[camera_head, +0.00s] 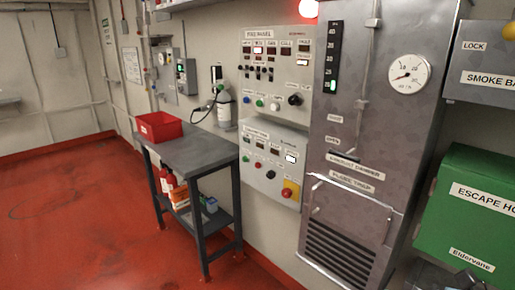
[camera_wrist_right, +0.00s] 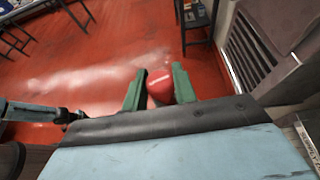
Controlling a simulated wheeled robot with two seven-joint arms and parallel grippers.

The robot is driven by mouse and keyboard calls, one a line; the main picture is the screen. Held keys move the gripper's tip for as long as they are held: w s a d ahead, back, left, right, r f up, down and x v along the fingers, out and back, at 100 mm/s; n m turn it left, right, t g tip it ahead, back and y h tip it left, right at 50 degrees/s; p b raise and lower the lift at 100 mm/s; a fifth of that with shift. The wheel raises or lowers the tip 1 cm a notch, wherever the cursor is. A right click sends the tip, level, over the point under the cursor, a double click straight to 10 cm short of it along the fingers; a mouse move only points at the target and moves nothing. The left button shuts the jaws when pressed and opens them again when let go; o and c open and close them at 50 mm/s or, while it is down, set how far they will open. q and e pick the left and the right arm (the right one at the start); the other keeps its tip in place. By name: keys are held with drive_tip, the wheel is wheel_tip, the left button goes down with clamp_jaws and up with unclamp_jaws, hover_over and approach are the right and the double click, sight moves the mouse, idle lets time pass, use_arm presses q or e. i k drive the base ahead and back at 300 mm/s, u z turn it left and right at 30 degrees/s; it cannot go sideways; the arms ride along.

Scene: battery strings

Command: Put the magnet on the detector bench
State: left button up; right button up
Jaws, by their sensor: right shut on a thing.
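In the right wrist view, my right gripper (camera_wrist_right: 159,70) has its two green fingers shut on a red, rounded object (camera_wrist_right: 160,86). Only part of this object shows, so I cannot tell for sure that it is the magnet. It is held above the red floor. A grey bench (camera_head: 205,152) stands against the wall in the head view, left of the panels. I see no label marking it as the detector bench. At the left of the wrist view, a pale blue and dark arm end (camera_wrist_right: 68,117) looks like my left one; its jaws are unclear.
A red bin (camera_head: 160,127) sits on the bench's left end; the rest of the top is clear. Bottles and boxes (camera_head: 178,190) stand on its lower shelf. Control panels (camera_head: 275,100), a grey metal cabinet (camera_head: 350,150) and a green box (camera_head: 470,210) line the wall.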

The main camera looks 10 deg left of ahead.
sight(186, 145)
drive_tip(key=u, duration=1)
drive_tip(key=i, duration=1.2)
drive_tip(key=u, duration=0.8)
drive_tip(key=i, duration=1.7)
drive_tip(key=z, duration=1.15)
drive_tip(key=i, duration=1.05)
drive_tip(key=z, duration=0.75)
